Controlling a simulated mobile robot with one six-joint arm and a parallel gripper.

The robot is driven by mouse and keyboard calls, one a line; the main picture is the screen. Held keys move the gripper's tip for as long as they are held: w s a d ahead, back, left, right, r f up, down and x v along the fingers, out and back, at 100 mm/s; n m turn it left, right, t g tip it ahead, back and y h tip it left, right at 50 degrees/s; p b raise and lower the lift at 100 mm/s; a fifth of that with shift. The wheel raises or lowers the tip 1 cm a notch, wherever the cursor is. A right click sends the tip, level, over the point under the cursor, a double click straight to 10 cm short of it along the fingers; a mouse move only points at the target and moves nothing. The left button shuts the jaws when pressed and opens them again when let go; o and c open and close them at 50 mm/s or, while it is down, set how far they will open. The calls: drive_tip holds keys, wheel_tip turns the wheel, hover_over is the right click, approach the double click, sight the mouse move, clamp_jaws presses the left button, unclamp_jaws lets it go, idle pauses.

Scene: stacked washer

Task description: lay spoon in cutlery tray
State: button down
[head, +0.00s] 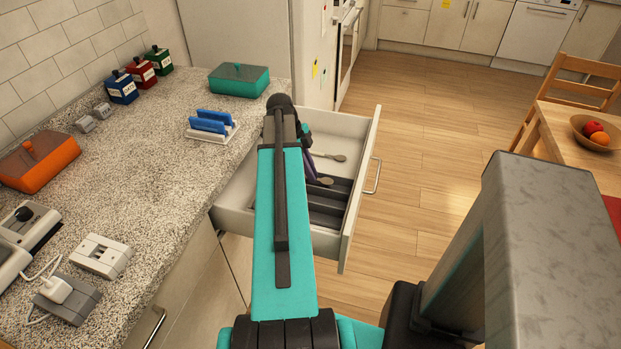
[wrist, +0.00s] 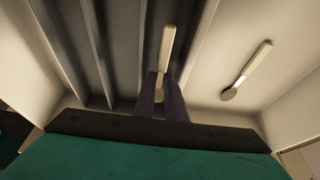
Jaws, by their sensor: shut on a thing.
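My gripper (wrist: 160,100) is shut on a pale spoon (wrist: 167,48), between its two purple-grey fingers in the wrist view. The spoon's end extends away from the fingers, over a long compartment of the dark cutlery tray (wrist: 88,45). I cannot tell whether it touches the tray floor. In the head view my arm partly hides the gripper and the tray (head: 328,208), inside the open drawer. A second pale spoon (wrist: 244,72) lies on the drawer floor to the right of the tray in the wrist view; it also shows in the head view (head: 328,156).
The white drawer front (head: 358,205) stands pulled out from the counter, its walls around the tray. On the speckled counter are a blue rack (head: 211,122), a teal box (head: 239,80), an orange box (head: 38,161) and canisters. Wood floor is clear beyond the drawer.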

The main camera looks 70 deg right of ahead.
drive_tip(key=shift+f, duration=1.55)
drive_tip(key=shift+f, duration=0.1)
drive_tip(key=c, duration=2.1)
unclamp_jaws()
drive_tip(key=shift+r, duration=0.2)
drive_tip(key=shift+b+v, duration=0.6)
drive_tip(key=shift+v, duration=5.35)
